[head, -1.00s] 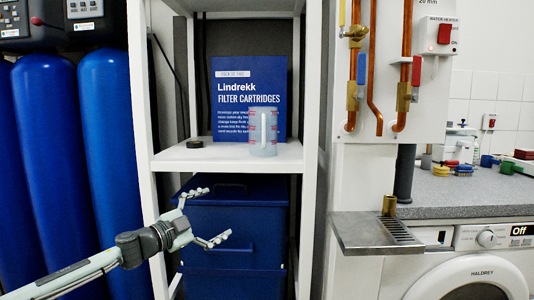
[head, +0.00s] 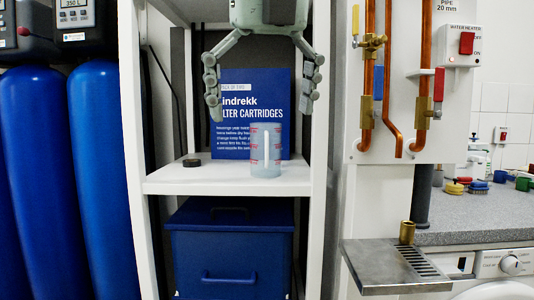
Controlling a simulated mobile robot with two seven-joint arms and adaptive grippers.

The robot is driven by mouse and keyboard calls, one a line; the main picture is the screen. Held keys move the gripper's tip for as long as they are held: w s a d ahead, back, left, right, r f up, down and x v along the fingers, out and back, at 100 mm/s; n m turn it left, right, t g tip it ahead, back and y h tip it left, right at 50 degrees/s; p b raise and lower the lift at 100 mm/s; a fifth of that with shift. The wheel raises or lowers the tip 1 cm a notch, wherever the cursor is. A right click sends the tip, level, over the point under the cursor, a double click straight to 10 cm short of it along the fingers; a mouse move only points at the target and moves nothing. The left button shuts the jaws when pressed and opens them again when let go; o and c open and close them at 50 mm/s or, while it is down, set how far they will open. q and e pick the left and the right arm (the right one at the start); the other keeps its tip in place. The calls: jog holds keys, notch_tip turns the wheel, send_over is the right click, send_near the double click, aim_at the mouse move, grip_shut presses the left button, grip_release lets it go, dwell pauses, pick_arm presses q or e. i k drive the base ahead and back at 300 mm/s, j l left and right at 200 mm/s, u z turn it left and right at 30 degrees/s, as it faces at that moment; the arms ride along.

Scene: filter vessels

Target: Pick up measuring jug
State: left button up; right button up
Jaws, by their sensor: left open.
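The measuring jug (head: 265,151) is a translucent, pale blue-grey cylinder with red markings. It stands upright on the white shelf (head: 212,182), right of the shelf's middle. My left gripper (head: 260,113) hangs in from the top of the head view with its fingers pointing down. Its fingers are spread wide and empty, above the jug and to either side of it in the picture. I cannot tell exactly how far it is in front of the jug. My right gripper is not in view.
A blue filter cartridge box (head: 230,95) stands behind the jug. A small black disc (head: 192,162) lies at the shelf's left. White uprights frame the shelf. A blue lidded bin (head: 230,250) is below. Copper pipes (head: 422,75) and a metal drip tray (head: 385,268) are at the right.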

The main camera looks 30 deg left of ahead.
aim_at(266, 151)
jog(key=i+j, duration=0.9)
jog(key=i, duration=0.2)
